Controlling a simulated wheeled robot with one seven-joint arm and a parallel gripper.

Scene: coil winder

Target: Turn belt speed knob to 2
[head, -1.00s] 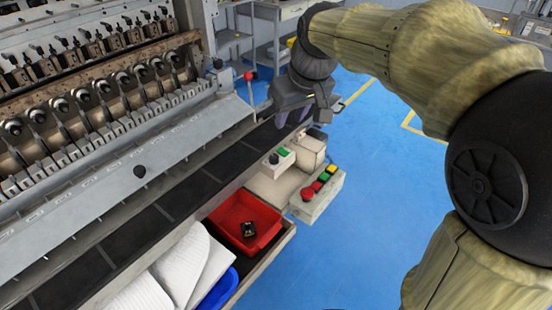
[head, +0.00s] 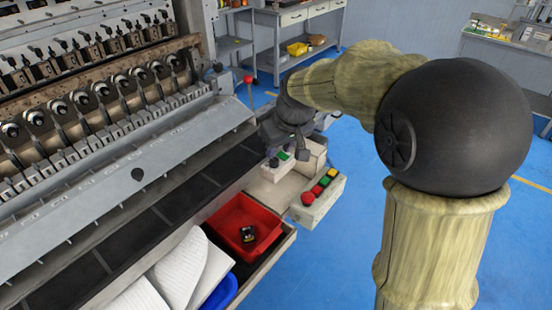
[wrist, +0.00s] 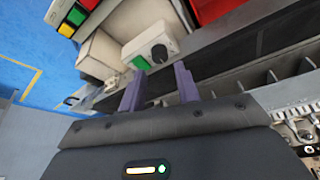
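The belt speed knob appears to be the small dark round knob (wrist: 158,53) on a pale control box (wrist: 150,40) with a green button beside it. In the head view the box (head: 277,168) stands at the conveyor's edge, with the knob (head: 274,162) on its top. My gripper (wrist: 160,86) is open, its two purple fingers apart and empty. In the wrist view the knob lies just beyond the fingertips, roughly between them, and looks untouched. In the head view my dark wrist is right behind the box and the fingers cannot be made out. The knob's setting is too small to read.
A button box (head: 318,191) with red, green and yellow buttons sits to the right of the knob box. A red tray (head: 243,226) holding a small dark item is in front. The coil winder (head: 100,110) and dark conveyor belt (head: 185,190) lie to the left.

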